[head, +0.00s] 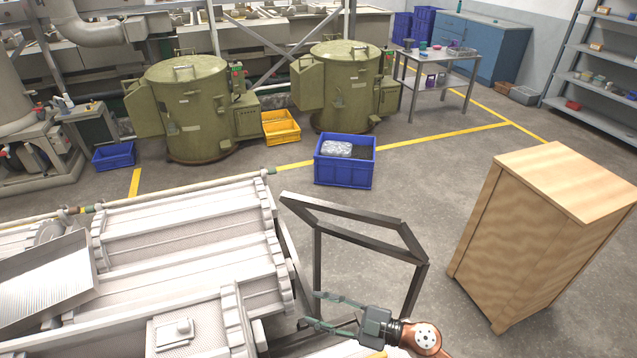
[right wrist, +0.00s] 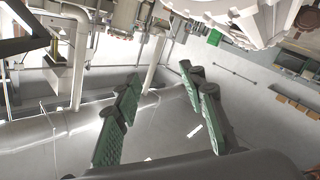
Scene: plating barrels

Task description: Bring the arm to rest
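My right gripper (head: 314,308) is at the bottom middle of the head view, with its arm coming in from the bottom edge. Its two green fingers point left, toward the white plating barrels (head: 185,255), and lie in front of the dark metal frame (head: 362,239). In the right wrist view the fingers of this gripper (right wrist: 160,80) stand apart with nothing between them. I cannot tell whether the gripper touches the frame. My left arm and gripper are not in view.
A wooden cabinet (head: 545,225) stands at the right. A blue crate (head: 343,172) with a clear bag sits on the floor beyond the frame. Two green drum machines (head: 190,110) stand farther back. The floor between frame and cabinet is clear.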

